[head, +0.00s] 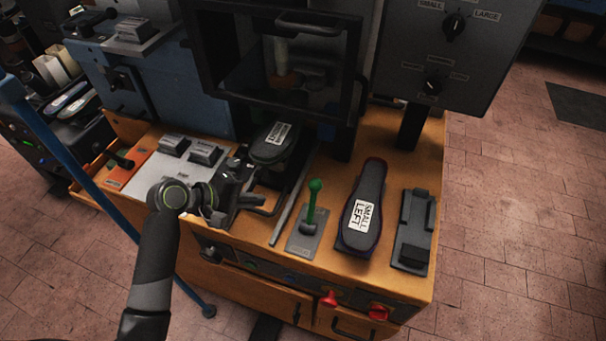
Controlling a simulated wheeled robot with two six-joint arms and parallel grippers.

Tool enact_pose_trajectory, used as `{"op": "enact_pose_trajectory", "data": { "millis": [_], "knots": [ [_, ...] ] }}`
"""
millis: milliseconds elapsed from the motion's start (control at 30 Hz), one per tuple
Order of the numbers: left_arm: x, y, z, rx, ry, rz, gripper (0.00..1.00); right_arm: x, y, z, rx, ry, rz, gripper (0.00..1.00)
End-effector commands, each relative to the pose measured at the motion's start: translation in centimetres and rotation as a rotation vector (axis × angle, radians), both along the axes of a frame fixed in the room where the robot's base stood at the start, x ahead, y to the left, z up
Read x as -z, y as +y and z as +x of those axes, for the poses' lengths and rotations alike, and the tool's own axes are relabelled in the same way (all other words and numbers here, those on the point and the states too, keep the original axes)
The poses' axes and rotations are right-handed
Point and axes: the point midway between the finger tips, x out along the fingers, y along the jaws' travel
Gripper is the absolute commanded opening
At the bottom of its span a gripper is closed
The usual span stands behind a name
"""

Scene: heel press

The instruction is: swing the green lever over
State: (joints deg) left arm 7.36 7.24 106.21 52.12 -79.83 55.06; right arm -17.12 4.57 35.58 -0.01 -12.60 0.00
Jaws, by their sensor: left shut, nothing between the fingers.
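The green lever (314,194) stands nearly upright on a small grey base plate (303,243) at the front of the orange bench, with a round green knob on top. My left gripper (262,204) is to the left of the lever, apart from it, over the bench's front part. Its fingers are shut and empty. A second, darker green-knobbed handle (122,161) sits on an orange plate at the bench's left end. My right gripper does not show.
A thin grey bar (288,208) lies between my gripper and the lever. A shoe marked "SMALL LEFT" (362,212) and a dark grey block (412,236) lie right of the lever. A dark-framed press window (290,65) and a grey dial panel (450,50) rise behind.

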Motion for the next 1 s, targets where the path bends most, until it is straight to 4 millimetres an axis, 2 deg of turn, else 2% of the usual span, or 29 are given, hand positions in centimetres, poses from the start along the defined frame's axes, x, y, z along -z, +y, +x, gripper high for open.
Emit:
{"op": "enact_pose_trajectory", "data": {
  "millis": [33,100,200,300,733,867,1000],
  "knots": [
    [-1.5,-0.8,0.8,0.002,0.016,-0.051,0.0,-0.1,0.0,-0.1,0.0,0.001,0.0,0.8],
    [-3.1,-1.7,1.5,0.004,0.045,-0.116,0.0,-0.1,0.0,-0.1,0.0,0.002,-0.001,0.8],
    [-4.6,-2.5,2.1,0.009,0.073,-0.173,0.0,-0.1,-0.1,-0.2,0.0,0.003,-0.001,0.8],
    [-5.3,-2.9,2.4,0.011,0.09,-0.202,0.0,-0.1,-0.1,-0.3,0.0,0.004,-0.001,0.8],
    [-5.3,-3.3,2.5,0.011,0.094,-0.209,0.0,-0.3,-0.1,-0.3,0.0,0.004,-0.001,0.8],
    [-4.8,-4.5,3.0,0.01,0.095,-0.212,0.0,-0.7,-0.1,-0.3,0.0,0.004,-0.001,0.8],
    [-3.7,-6.6,3.8,0.011,0.097,-0.213,0.0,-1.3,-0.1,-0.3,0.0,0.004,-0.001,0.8]
  ]
}}
